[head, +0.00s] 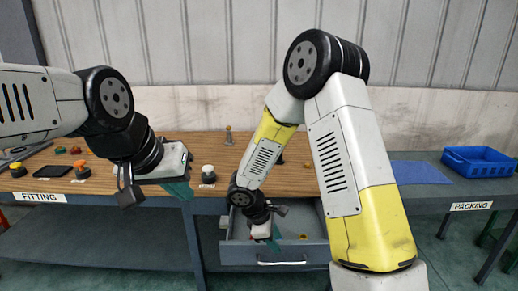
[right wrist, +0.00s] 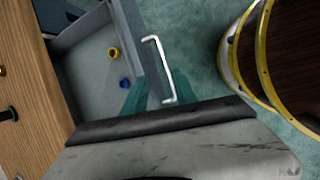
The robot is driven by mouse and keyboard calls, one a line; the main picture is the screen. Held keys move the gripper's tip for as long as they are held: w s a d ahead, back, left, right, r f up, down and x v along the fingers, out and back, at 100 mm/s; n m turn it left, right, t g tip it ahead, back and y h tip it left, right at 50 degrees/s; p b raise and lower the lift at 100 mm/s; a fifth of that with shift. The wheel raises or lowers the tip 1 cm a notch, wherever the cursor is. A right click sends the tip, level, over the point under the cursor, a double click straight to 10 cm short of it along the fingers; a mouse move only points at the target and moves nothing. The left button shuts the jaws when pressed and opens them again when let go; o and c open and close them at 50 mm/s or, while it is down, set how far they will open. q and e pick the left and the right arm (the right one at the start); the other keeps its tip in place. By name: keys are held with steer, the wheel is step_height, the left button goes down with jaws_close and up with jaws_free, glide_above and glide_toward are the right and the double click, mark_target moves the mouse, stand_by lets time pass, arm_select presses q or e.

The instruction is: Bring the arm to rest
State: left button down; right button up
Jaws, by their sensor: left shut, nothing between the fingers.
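My left gripper (head: 179,190) hangs in front of the wooden bench top, with its teal fingers shut and empty. My right gripper (head: 274,243) points down at the open drawer (head: 237,253), close to its front. In the right wrist view its teal fingers (right wrist: 142,97) show beside the drawer's pale handle (right wrist: 159,68). I cannot tell whether they are apart or together, or whether they touch the drawer. A yellow ring-like part (right wrist: 113,52) and a blue one (right wrist: 125,83) lie in the drawer.
The wooden bench top (head: 205,150) carries several small parts at the left and a pale knob-like part (head: 208,174) near its front edge. A blue mat (head: 417,172) and a blue bin (head: 478,160) are on the packing table at the right.

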steer(key=s+d+r+m+y, duration=0.15)
steer(key=d+r+m, duration=0.25)
steer(key=r, duration=0.4)
steer(key=s+d+r+m+y, duration=0.1)
steer(key=s+d+r+m, duration=0.25)
steer(key=r, duration=0.55)
steer(key=s+d+r+m+t+y, duration=0.1)
steer(key=s+r+m+t+y, duration=0.3)
steer(key=s+r+m, duration=0.4)
steer(key=a+v, duration=0.1)
steer(key=v, duration=0.4)
steer(key=shift+s+r, duration=0.2)
steer(key=shift+s, duration=0.2)
